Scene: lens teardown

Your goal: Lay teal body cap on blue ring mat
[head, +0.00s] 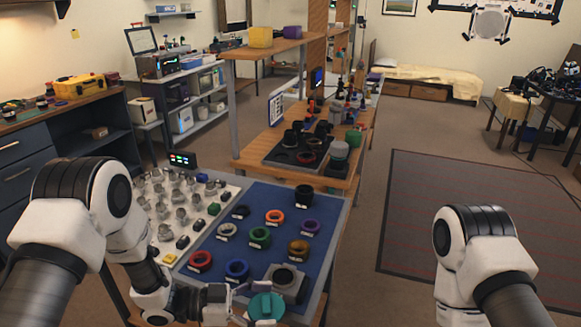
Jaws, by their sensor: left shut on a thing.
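The teal body cap (267,306) is a round teal disc at the bottom of the head view, near the front right of the bench. My left gripper (257,304) is shut on the cap, with a finger on either side of it.
A grey square block with a dark round opening (285,280) stands just behind the cap. A pale tray (153,206) with several metal parts lies left of the mat. Bare mat shows between the rings. A second table (262,176) with dark parts stands behind.

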